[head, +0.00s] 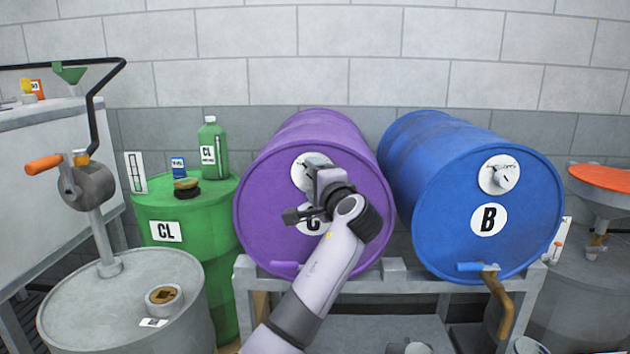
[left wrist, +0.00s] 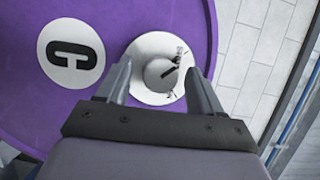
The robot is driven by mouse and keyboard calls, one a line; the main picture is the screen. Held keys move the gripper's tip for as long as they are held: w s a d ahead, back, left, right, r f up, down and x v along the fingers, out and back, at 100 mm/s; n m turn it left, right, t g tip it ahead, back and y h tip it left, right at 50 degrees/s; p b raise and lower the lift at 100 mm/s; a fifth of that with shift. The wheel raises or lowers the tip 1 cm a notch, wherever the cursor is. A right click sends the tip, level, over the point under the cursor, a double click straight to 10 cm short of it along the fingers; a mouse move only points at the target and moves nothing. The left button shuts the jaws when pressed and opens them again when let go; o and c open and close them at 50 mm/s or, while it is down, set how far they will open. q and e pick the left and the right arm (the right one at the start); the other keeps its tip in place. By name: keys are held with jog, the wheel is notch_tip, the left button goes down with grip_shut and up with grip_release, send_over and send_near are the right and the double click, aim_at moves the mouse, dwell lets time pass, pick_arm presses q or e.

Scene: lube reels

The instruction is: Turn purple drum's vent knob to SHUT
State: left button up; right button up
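The purple drum (head: 262,190) lies on its side on a grey stand, its round face with a "C" label (left wrist: 72,54) toward me. Its vent knob (left wrist: 161,75) is a grey round knob with a dark pointer mark on a white dial plate (left wrist: 147,48). The pointer aims toward the plate's upper right lettering, too small to read surely. In the head view my left gripper (head: 322,180) hides most of the knob and plate. In the left wrist view my left gripper (left wrist: 158,68) is open, fingers on either side of the knob, with gaps visible. My right gripper is out of view.
A blue drum (head: 412,165) marked "B" lies to the right, with its own white dial (head: 491,177). A green drum (head: 205,262) marked "CL" stands at left. A grey drum (head: 125,310) with a crank pump (head: 85,190) is front left. The stand's rail (head: 395,272) runs below.

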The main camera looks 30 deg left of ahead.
pick_arm(q)
jog(key=v, duration=0.7)
dwell(0.3)
dwell(0.3)
